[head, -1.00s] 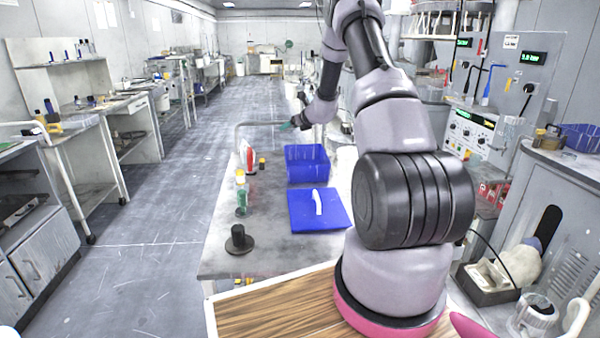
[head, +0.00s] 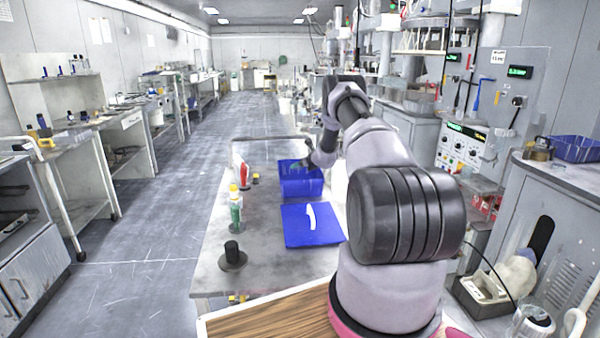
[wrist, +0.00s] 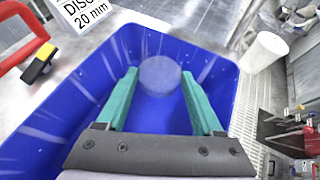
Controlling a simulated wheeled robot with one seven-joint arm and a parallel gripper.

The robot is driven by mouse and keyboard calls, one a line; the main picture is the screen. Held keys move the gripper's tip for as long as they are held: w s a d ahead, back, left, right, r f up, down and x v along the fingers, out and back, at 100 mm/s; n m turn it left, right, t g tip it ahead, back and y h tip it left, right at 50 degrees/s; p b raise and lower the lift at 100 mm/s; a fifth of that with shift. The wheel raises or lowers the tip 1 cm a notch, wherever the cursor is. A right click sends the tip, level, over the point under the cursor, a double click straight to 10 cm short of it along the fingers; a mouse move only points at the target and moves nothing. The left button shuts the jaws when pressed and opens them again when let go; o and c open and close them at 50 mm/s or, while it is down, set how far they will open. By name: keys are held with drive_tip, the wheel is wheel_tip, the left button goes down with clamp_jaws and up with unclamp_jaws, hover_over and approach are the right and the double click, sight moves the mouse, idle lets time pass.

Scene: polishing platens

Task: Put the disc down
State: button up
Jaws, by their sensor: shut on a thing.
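A round grey disc (wrist: 160,75) is between the fingertips of my gripper (wrist: 159,77) in the wrist view. The gripper has green fingers and is shut on the disc, with its flat face showing. The fingers point into a blue bin (wrist: 60,125), with bin walls around them. I cannot tell whether the disc touches the bin floor. In the head view the blue bin (head: 301,188) stands on the grey bench, with my gripper (head: 296,163) at its top; the disc is not discernible there.
A blue mat (head: 297,236) with a white curved piece lies in front of the bin. A green bottle (head: 236,214), a black knob-like stand (head: 232,258) and a red item (head: 244,174) stand to the left. A white sign (wrist: 84,12) reads "DISC 20 mm". A white cup (wrist: 264,52) is beside the bin.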

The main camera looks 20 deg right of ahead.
drive_tip(key=shift+f, duration=1.3)
drive_tip(key=shift+f, duration=0.15)
drive_tip(key=shift+f, duration=0.4)
drive_tip(key=shift+f, duration=0.1)
drive_tip(key=o, duration=1.4)
drive_tip(key=shift+o, duration=0.2)
